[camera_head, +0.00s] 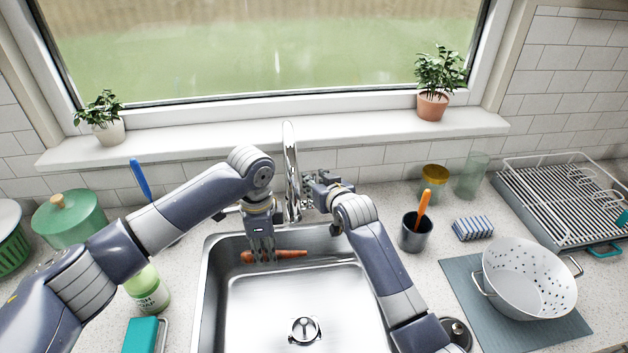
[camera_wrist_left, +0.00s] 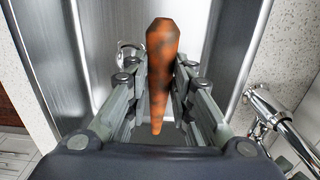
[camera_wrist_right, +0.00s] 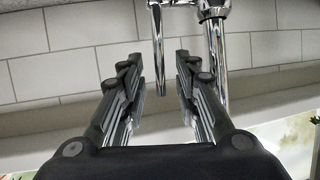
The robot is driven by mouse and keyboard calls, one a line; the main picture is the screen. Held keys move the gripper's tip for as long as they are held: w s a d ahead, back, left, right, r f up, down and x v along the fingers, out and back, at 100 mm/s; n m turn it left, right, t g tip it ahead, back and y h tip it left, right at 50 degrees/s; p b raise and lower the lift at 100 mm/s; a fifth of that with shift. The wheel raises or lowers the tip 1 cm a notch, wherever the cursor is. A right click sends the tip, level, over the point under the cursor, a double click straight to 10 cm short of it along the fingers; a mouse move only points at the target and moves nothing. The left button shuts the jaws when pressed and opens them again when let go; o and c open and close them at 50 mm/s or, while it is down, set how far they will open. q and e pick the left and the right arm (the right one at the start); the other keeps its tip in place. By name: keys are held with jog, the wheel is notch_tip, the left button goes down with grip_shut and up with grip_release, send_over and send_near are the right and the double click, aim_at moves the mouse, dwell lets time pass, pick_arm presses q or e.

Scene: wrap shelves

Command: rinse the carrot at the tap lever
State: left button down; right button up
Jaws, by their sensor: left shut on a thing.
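The orange carrot (camera_head: 292,254) lies across my left gripper's fingers at the back of the sink (camera_head: 235,310). My left gripper (camera_head: 262,252) points down and is shut on it. In the left wrist view the carrot (camera_wrist_left: 162,50) shows dark smudges and sits between the fingers. The chrome tap (camera_head: 291,165) stands behind the sink, to the right of the left gripper. No water stream is visible. My right gripper (camera_head: 312,188) is beside the tap; its fingers are apart in the right wrist view (camera_wrist_right: 157,70), with chrome tap parts (camera_wrist_right: 215,50) ahead.
A soap bottle (camera_head: 148,290) stands left of the sink. The sink's front and middle are clear.

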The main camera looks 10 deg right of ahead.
jog(key=shift+x, duration=0.8)
jog(key=shift+c, duration=0.5)
grip_shut()
jog(key=shift+s+t, duration=0.55)
jog(key=shift+t, duration=0.15)
jog(key=shift+o, duration=0.5)
grip_release()
jog(key=v, duration=1.2)
